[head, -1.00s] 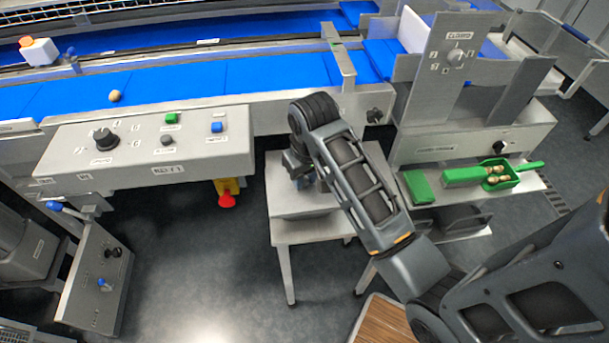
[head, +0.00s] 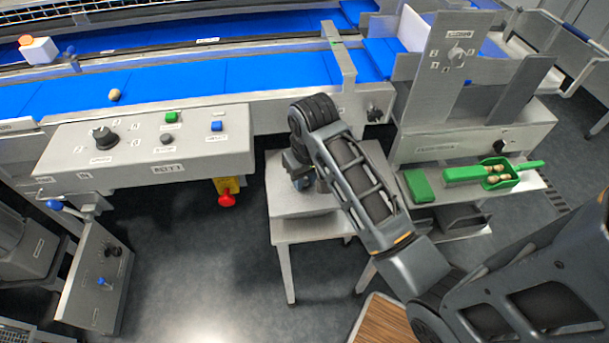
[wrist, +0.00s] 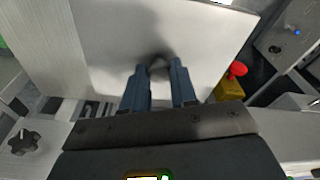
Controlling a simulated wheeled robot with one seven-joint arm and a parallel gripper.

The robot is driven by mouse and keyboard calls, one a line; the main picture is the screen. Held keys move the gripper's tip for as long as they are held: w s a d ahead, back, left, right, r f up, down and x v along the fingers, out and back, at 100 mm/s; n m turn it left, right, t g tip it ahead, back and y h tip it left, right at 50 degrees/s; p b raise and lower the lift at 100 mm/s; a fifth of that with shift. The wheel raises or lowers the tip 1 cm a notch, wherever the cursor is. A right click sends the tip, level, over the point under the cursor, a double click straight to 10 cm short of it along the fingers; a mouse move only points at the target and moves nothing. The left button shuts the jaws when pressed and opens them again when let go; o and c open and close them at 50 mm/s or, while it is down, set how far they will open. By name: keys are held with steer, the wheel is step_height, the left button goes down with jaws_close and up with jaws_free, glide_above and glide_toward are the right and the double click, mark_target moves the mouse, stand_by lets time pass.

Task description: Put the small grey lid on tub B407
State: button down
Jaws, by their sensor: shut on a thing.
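My gripper (wrist: 160,72) points down over the pale grey stand (wrist: 100,40). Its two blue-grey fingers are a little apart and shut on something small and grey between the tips. It fits the small grey lid, but its outline blends with the stand and is mostly hidden. A dark shadow lies on the stand just beyond the fingertips. In the head view my arm covers most of the gripper above the same stand (head: 310,228). I cannot make out tub B407 or its label in either view.
A grey control panel (head: 200,148) borders the blue conveyor (head: 265,75), left of the stand. A red knob on a yellow mount (head: 227,198) hangs below it. A green block (head: 418,186) and a green scoop (head: 500,182) holding dates lie on the shelf at right.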

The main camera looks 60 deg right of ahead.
steer(key=shift+f, duration=0.35)
stand_by(0.3)
steer(key=shift+c, duration=2.1)
jaws_free()
steer(key=shift+r, duration=3.5)
